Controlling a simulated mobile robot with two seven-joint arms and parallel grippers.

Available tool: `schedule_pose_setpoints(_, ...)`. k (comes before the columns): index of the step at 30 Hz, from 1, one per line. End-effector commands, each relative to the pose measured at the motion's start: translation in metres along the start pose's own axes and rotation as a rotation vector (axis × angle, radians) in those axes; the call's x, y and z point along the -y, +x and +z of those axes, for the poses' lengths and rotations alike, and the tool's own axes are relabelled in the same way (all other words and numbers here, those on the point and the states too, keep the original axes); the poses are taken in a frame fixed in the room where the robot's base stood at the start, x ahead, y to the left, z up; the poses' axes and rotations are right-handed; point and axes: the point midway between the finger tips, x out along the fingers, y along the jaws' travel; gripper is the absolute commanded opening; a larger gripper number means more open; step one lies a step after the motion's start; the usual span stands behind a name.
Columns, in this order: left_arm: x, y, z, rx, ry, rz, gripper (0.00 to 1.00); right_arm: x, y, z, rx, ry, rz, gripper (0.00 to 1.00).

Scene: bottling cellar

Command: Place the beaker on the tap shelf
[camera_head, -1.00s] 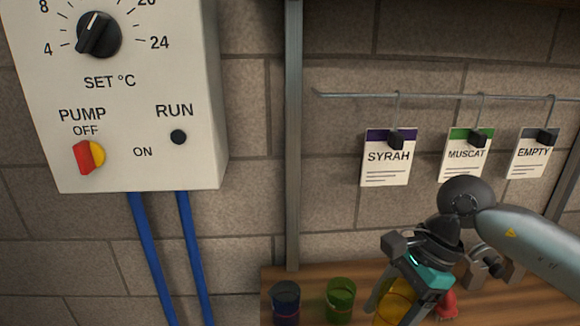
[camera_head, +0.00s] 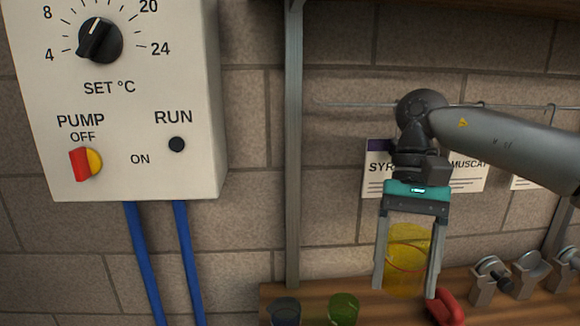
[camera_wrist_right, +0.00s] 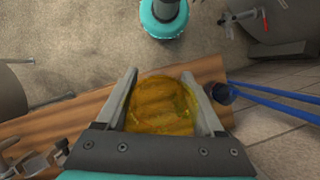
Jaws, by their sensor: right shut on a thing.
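The beaker (camera_head: 408,262) is a see-through yellow cup, upright between the fingers of my right gripper (camera_head: 404,291). The gripper points down and is shut on the beaker's sides. The beaker also shows between the fingers in the right wrist view (camera_wrist_right: 162,105). The wooden shelf (camera_head: 385,309) runs along the wall below; the beaker's base overlaps it in the head view, and I cannot tell the exact gap. My left gripper is not in view.
A blue cup (camera_head: 285,311) and a green cup (camera_head: 343,309) stand left of the beaker. A red object (camera_head: 446,308) lies close on its right, with metal fittings (camera_head: 489,281) further right. Hanging cards, including MUSCAT (camera_head: 468,172), are behind my arm.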

Motion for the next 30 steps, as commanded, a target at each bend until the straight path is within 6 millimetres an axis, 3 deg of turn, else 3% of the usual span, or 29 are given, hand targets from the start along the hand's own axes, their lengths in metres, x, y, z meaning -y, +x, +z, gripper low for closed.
schedule_pose_setpoints(4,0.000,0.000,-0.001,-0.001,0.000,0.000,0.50,-0.003,0.018,-0.001,0.006,-0.047,0.028,0.14)
schedule_pose_setpoints(12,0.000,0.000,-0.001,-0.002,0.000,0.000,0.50,-0.012,0.089,-0.001,0.007,-0.200,0.095,0.14)
schedule_pose_setpoints(15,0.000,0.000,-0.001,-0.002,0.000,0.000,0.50,-0.014,0.107,0.001,0.005,-0.246,0.108,0.14)
schedule_pose_setpoints(21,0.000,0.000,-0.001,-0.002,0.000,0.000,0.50,-0.016,0.123,0.004,0.002,-0.288,0.117,0.14)
schedule_pose_setpoints(30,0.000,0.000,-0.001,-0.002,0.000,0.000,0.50,-0.016,0.121,0.003,-0.003,-0.287,0.119,0.14)
